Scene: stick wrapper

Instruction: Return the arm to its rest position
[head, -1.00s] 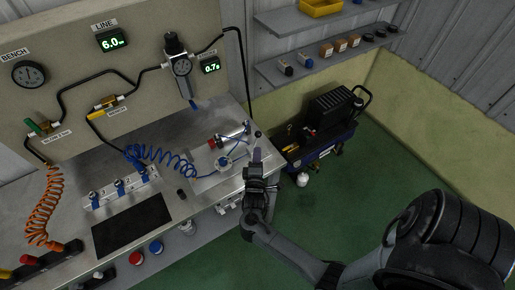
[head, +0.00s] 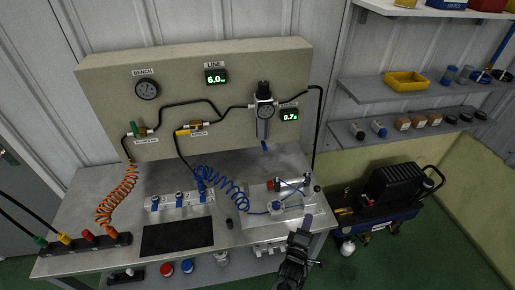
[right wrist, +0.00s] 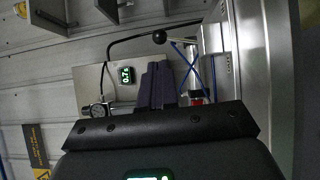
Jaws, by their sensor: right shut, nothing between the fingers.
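My right gripper (head: 306,225) is at the front right edge of the workbench (head: 112,185) in the head view, pointing toward the bench. Its fingers are together and hold nothing. In the right wrist view its dark fingers (right wrist: 155,85) stand side by side, with the panel and a display reading 0.7 behind them. The small pneumatic fixture (head: 290,190) with a red part and blue tubing sits on a plate just beyond the fingertips; I cannot tell whether they touch. My left gripper is not in view.
A backboard (head: 200,90) with gauges, hoses and displays stands behind the bench. A blue coiled hose (head: 222,187) and a dark mat (head: 177,236) lie left of the gripper. A cart with a black machine (head: 390,186) stands to the right, under shelves (head: 425,90).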

